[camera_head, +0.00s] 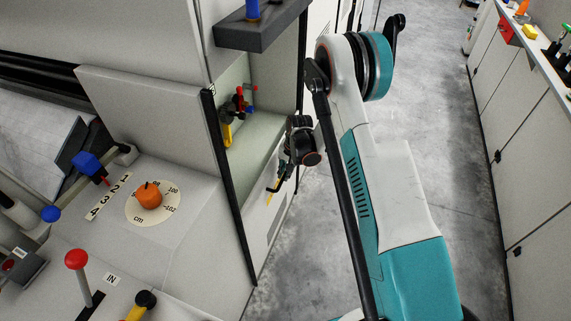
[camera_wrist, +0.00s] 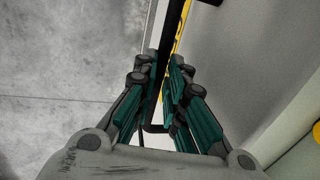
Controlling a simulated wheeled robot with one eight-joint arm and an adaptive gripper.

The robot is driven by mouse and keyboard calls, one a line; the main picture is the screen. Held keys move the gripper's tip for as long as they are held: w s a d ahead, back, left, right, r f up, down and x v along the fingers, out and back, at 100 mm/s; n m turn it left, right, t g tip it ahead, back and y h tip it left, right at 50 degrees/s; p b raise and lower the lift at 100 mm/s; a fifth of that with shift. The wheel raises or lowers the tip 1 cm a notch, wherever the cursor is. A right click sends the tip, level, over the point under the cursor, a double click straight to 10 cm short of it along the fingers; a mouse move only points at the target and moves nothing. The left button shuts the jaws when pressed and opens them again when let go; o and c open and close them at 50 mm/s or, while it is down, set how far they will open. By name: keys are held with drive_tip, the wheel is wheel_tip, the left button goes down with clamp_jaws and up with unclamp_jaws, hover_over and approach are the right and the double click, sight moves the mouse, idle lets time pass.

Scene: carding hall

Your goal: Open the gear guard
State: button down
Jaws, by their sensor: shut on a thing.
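My gripper (camera_head: 284,178) is at the end face of the pale grey machine, low beside an open recess. In the wrist view my gripper (camera_wrist: 164,78) has its teal fingers on both sides of a dark bar (camera_wrist: 175,30), shut on it. This bar looks like the handle of the gear guard. A pale panel (camera_head: 262,222), which seems to be the guard, is below the recess in the head view. A yellow marked strip (camera_wrist: 183,35) runs along its edge in the wrist view. The fingers partly hide the bar, and my arm hides part of the panel.
The recess above holds a valve cluster (camera_head: 240,103) with red, blue and yellow parts. A dark shelf (camera_head: 262,27) juts out above it. The control desk (camera_head: 190,235) with an orange knob (camera_head: 149,196) is at left. Bare floor (camera_head: 425,130) lies between machine and cabinets (camera_head: 515,150).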

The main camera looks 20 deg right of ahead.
wheel_tip(320, 180, down, 4)
drive_tip(key=shift+f, duration=0.1)
drive_tip(key=c, duration=1.7)
unclamp_jaws()
drive_tip(key=shift+o, duration=0.2)
wheel_tip(320, 180, up, 12)
drive_tip(key=s+d, duration=0.1)
drive_tip(key=d, duration=0.1)
drive_tip(key=shift+s, duration=0.15)
drive_tip(key=shift+a, duration=0.1)
